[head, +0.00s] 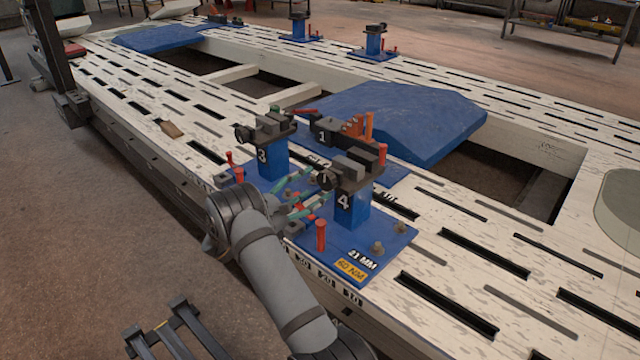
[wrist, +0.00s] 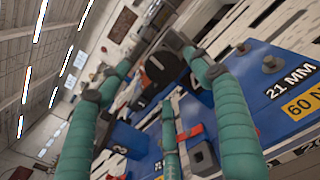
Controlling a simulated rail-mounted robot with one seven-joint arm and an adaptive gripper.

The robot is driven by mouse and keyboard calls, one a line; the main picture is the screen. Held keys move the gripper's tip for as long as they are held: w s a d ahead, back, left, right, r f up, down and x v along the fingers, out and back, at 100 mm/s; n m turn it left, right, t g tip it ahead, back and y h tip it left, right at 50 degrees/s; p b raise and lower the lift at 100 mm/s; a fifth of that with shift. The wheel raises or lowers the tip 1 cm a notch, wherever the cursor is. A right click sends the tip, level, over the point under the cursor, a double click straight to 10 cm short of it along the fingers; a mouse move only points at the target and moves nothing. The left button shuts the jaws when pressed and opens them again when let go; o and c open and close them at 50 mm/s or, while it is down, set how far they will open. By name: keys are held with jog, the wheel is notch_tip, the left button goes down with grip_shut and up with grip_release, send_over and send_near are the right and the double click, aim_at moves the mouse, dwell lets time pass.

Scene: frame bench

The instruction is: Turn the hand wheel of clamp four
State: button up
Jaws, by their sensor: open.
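Clamp four (head: 343,203) is a blue post marked 4 with a dark vice head on a blue base plate. Its hand wheel (head: 326,179) is a small dark disc on the post's left side. In the wrist view the hand wheel (wrist: 164,68) shows a red-orange mark and appears between the fingertips. My gripper (head: 303,190), with green padded fingers, is open and empty in front of the wheel. In the wrist view my gripper (wrist: 158,72) has its fingers spread around the wheel's outline. I cannot tell whether any finger touches it.
Clamp three (head: 265,155) stands close behind to the left, and clamp one (head: 330,135) behind. A red handle (head: 320,235) stands upright on the clamp four plate. A large blue panel (head: 400,120) lies on the slotted white frame (head: 440,215). Open floor (head: 60,220) lies left.

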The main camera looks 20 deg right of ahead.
aim_at(324, 181)
jog(key=v, duration=0.7)
jog(key=x, duration=1.2)
jog(key=shift+s+a, duration=0.1)
jog(key=shift+a, duration=0.05)
